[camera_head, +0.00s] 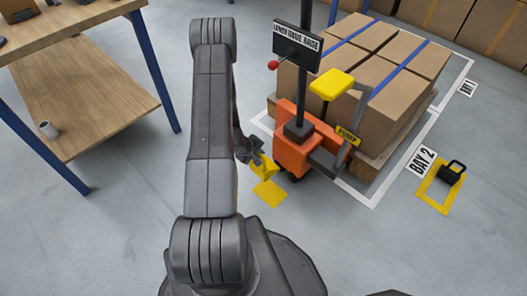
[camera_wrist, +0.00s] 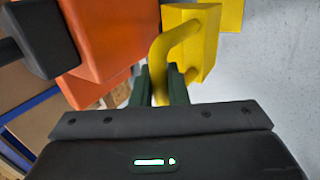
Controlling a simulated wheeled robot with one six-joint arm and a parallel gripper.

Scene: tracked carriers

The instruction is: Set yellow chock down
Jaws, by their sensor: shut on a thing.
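The yellow chock (camera_head: 263,170) is a wedge with a loop handle. My gripper (camera_head: 249,156) is shut on that handle, just left of the orange pallet jack (camera_head: 290,147). In the wrist view my gripper (camera_wrist: 163,90) has its dark fingers on both sides of the yellow handle, and the chock body (camera_wrist: 210,45) is at the upper right. A flat yellow patch (camera_head: 269,193) lies on the floor just below the chock in the head view. I cannot tell whether the chock touches the floor.
The jack has a yellow pump pedal (camera_head: 332,84) and a lever sign (camera_head: 297,47). It stands at a pallet of boxes (camera_head: 375,85). A black padlock-shaped item (camera_head: 453,172) sits in a yellow floor frame by the BAY 2 sign (camera_head: 422,160). A wooden bench (camera_head: 90,100) stands left. Floor below the patch is clear.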

